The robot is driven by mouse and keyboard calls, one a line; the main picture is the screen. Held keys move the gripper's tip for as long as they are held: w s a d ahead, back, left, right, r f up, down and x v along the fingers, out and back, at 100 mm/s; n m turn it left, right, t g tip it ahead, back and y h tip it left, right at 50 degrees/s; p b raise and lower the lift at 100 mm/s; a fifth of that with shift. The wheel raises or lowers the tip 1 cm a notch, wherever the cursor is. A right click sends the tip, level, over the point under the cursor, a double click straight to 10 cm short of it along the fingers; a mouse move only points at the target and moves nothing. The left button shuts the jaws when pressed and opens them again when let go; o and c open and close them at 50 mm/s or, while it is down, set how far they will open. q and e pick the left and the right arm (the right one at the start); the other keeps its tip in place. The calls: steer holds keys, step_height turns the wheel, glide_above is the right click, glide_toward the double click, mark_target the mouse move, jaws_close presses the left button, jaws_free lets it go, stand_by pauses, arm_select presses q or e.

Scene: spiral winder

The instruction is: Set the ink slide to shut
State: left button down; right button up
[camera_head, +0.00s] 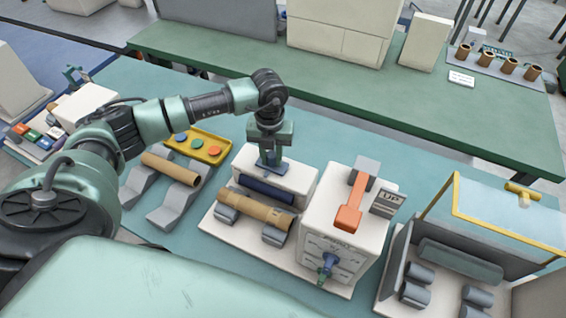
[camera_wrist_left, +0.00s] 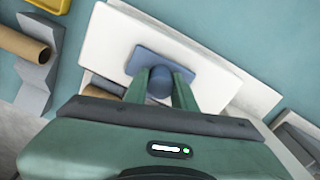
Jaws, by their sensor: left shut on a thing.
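The ink slide appears to be a small blue plate (camera_head: 270,172) with a round knob, on top of a white box (camera_head: 303,180) in the middle of the head view. In the left wrist view the slide plate (camera_wrist_left: 187,58) lies on the white top, with its blue knob (camera_wrist_left: 160,83) between my fingers. My left gripper (camera_head: 271,160) points straight down and is shut on this knob. I cannot read any open or shut marks by the slide. My right gripper is not in view.
A cardboard tube (camera_head: 255,211) lies on grey rollers in front of the box. A yellow tray (camera_head: 212,153) lies behind left; a yellow-framed guard (camera_head: 457,205) stands right.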

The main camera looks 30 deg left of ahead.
arm_select(q)
steer(key=a, duration=0.3)
steer(key=shift+b, duration=0.3)
steer(key=shift+d+r, duration=0.1)
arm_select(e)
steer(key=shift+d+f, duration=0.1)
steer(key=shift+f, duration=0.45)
